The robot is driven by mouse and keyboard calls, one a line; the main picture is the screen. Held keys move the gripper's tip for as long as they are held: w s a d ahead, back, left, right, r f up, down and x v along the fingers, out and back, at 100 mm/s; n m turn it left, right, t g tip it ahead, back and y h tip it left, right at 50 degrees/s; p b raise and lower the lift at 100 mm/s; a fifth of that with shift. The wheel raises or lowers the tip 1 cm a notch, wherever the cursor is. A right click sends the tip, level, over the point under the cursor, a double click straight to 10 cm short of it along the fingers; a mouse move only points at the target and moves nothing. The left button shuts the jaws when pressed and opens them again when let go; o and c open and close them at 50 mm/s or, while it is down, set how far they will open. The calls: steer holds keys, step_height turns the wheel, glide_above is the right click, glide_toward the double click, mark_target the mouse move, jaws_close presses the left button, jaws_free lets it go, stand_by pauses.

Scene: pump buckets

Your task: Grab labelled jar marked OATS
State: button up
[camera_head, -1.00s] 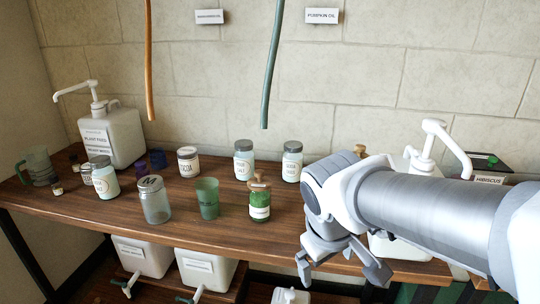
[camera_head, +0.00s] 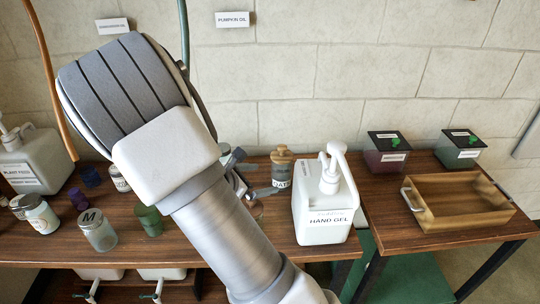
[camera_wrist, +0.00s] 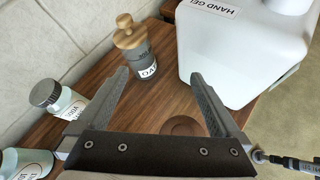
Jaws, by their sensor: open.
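The jar marked OATS (camera_head: 282,170) is a grey jar with a wooden knob lid and a white label, standing at the back of the wooden table, left of the hand gel jug. It also shows in the wrist view (camera_wrist: 139,58), upright, its label partly read. My gripper (camera_wrist: 160,78) is open, with nothing between its fingers. The jar stands ahead of the fingers, just beyond the left fingertip and apart from it as far as I can see. In the head view my gripper is mostly hidden behind my arm, just left of the jar.
The white hand gel jug (camera_head: 325,208) stands close to the right of the jar, beside my right finger. Two pale jars (camera_wrist: 60,100) (camera_wrist: 28,163) stand left in the wrist view. A round brown disc (camera_wrist: 182,125) lies below the fingers. A wooden tray (camera_head: 462,218) is on the right table.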

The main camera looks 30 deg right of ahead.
mark_target(276, 161)
steer(key=w+d+f+n, duration=0.1)
steer(key=w+d, duration=0.1)
steer(key=d, duration=0.1)
steer(key=w+d+f+n+t+p, duration=0.1)
steer(key=w+d+n, duration=0.1)
steer(key=w+d, duration=0.1)
steer(key=w+d+f+n+t+h, duration=0.1)
steer(key=w+d, duration=0.2)
steer(key=shift+d+f+p, duration=0.1)
steer(key=shift+f+p, duration=0.2)
steer(key=shift+f, duration=0.05)
steer(key=shift+a+f+x, duration=0.1)
steer(key=shift+f+x, duration=0.05)
steer(key=shift+x, duration=0.8)
steer(key=shift+a+f+x, duration=0.1)
steer(key=shift+x, duration=0.85)
steer(key=shift+a+f+x, duration=0.1)
steer(key=shift+f+x, duration=0.05)
steer(key=shift+x, duration=0.85)
steer(key=shift+w, duration=0.1)
steer(key=shift+r, duration=0.1)
jaws_close()
